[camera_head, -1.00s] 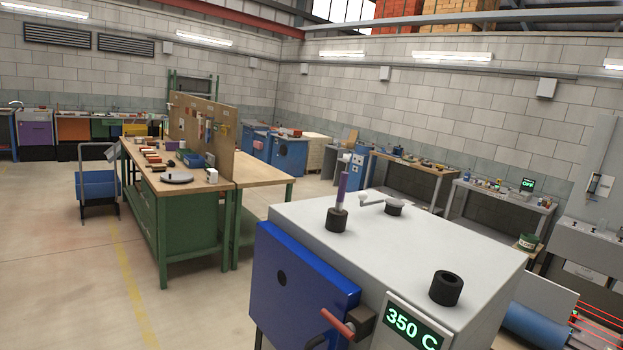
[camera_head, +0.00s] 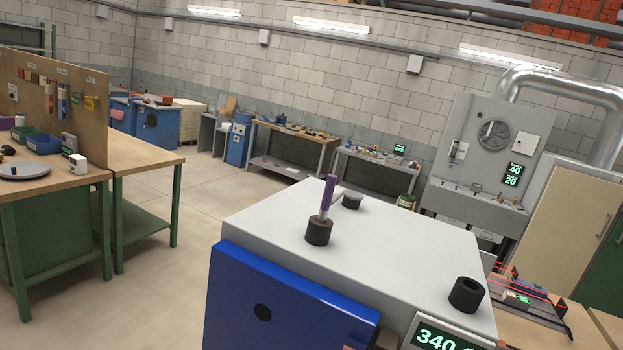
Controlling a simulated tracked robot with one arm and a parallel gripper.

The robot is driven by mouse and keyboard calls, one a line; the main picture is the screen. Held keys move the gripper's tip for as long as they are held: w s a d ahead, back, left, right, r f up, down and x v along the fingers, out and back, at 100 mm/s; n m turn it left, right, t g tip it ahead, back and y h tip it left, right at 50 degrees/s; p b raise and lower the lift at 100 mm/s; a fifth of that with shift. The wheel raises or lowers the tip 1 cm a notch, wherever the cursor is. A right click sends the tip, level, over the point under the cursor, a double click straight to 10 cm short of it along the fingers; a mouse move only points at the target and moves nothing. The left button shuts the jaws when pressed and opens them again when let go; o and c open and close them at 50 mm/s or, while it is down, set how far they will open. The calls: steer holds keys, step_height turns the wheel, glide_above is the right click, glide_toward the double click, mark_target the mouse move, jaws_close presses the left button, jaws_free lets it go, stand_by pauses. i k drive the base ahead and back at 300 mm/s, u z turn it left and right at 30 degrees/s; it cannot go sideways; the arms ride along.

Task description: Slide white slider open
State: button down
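I cannot clearly make out a white slider. A small white fitting (camera_head: 459,151) is mounted on the grey wall cabinet (camera_head: 462,115) at the right; it is too small to tell what it is. My gripper does not show in the frame.
A light grey box-shaped unit (camera_head: 400,235) with a blue door (camera_head: 285,310) and a green "340" display (camera_head: 450,338) fills the near foreground. A purple rod (camera_head: 328,195) stands in a black holder (camera_head: 319,231) on it. Benches (camera_head: 295,142) line the back wall. Open floor (camera_head: 170,270) lies left.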

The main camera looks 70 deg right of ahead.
mark_target(352, 195)
steer(key=z, duration=0.45)
steer(key=i, duration=1.05)
steer(key=z, duration=1.2)
steer(key=i, duration=0.5)
steer(key=z, duration=0.2)
steer(key=k, duration=0.95)
steer(key=z, duration=0.15)
steer(key=i, duration=0.95)
steer(key=u, duration=0.05)
